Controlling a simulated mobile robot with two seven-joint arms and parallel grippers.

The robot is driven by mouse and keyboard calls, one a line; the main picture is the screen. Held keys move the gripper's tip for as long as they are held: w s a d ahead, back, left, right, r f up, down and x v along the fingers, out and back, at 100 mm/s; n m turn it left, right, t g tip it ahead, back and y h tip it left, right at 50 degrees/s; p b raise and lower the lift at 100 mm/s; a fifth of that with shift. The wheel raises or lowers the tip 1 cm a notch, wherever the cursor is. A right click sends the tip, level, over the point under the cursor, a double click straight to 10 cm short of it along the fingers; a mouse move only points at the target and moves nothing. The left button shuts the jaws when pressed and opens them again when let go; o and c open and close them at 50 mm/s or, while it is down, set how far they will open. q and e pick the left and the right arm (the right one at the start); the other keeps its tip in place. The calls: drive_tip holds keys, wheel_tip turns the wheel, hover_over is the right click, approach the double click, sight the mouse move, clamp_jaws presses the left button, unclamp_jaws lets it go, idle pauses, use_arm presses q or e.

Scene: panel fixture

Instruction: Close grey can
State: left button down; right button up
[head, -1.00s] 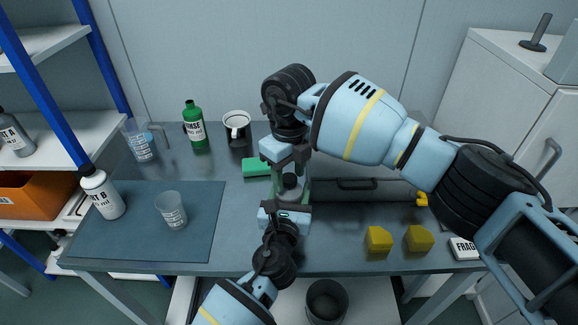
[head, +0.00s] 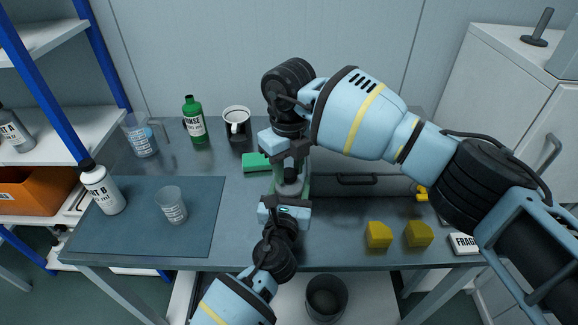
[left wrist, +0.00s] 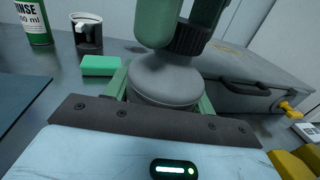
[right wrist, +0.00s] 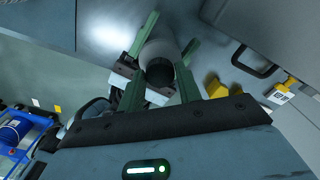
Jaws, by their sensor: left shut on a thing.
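The grey can (left wrist: 165,84) stands upright above the bench, its middle partly hidden in the head view (head: 289,188). My left gripper (head: 286,198) reaches in from the front and is shut on the can, with green fingers on both sides of it. A ridged black cap (left wrist: 193,40) sits at the can's neck; its dark top shows in the right wrist view (right wrist: 160,72). My right gripper (right wrist: 161,92) comes from above with a finger on either side of the cap. Whether these fingers press on the cap I cannot tell.
A green sponge (head: 256,162) lies just behind left of the can, with a mug (head: 237,122) and green bottle (head: 194,122) farther back. A grey case with a handle (head: 357,180) is close on the right. Yellow blocks (head: 379,235) lie front right. A blue mat (head: 140,232) covers the left.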

drive_tip(key=o, duration=0.4)
drive_tip(key=shift+c, duration=0.2)
wheel_tip(320, 180, up, 12)
idle(0.4)
use_arm(q)
drive_tip(key=shift+c, duration=2.2)
unclamp_jaws()
